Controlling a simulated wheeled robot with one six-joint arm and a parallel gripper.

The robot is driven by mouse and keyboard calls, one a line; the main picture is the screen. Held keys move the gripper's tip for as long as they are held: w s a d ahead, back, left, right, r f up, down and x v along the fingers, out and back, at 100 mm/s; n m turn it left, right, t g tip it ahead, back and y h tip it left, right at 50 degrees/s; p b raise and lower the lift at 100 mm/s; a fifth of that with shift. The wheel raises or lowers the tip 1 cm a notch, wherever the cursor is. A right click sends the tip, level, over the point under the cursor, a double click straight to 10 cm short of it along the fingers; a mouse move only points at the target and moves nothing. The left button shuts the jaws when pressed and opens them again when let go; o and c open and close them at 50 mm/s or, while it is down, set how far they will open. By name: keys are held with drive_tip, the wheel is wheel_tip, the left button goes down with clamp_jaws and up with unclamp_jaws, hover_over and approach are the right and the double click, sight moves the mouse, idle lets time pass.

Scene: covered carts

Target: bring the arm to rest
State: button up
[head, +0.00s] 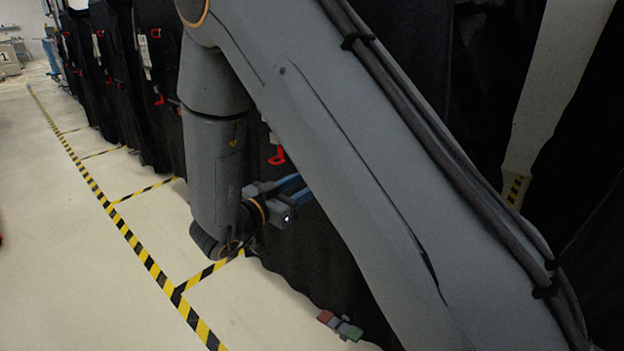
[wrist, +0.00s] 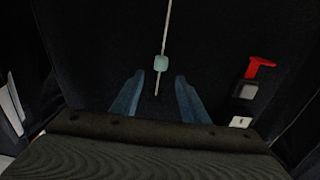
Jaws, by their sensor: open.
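My arm crosses the head view from the lower right to the upper middle, then bends down to the wrist. My gripper (head: 292,187) points right, close to the dark cart covers, with its blue fingers partly hidden behind my arm. In the wrist view my gripper (wrist: 159,76) has its two blue fingers well apart. No object is seen held between them. A pale cord with a light toggle (wrist: 161,63) hangs in front of the dark cover, in line with the gap. I cannot tell its exact distance from the fingertips.
Black-covered carts (head: 120,80) stand in a row at the left back. A red hook (wrist: 262,67) is on the cover right of the fingers. Red and green parts (head: 340,325) show at the floor. The pale floor (head: 70,230) with yellow-black tape (head: 128,232) is open at left.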

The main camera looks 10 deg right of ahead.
drive_tip(key=w+a+r+n+t+y, duration=0.1)
drive_tip(key=w+a+n+y, duration=0.15)
drive_tip(key=a+y, duration=0.35)
drive_tip(key=w+a+n+y, duration=0.1)
drive_tip(key=a+n+y, duration=0.2)
drive_tip(key=a+y, duration=0.35)
drive_tip(key=s+a+n+g+y, duration=0.2)
drive_tip(key=s+n+g+y, duration=0.1)
drive_tip(key=s, duration=0.5)
drive_tip(key=s+a+n+g+y, duration=0.2)
drive_tip(key=s+n+g+y, duration=0.1)
drive_tip(key=s, duration=0.5)
drive_tip(key=s+d+r+n+g+h, duration=0.1)
drive_tip(key=s+d+n+g+h, duration=0.15)
drive_tip(key=s+d, duration=0.5)
drive_tip(key=s+d+n+g+h, duration=0.1)
drive_tip(key=s+d+g, duration=0.25)
drive_tip(key=s, duration=0.75)
drive_tip(key=d+r+m+p, duration=0.4)
drive_tip(key=d+r+p, duration=0.7)
drive_tip(key=p, duration=1.1)
drive_tip(key=shift+d+r, duration=0.3)
drive_tip(key=shift+r, duration=1.35)
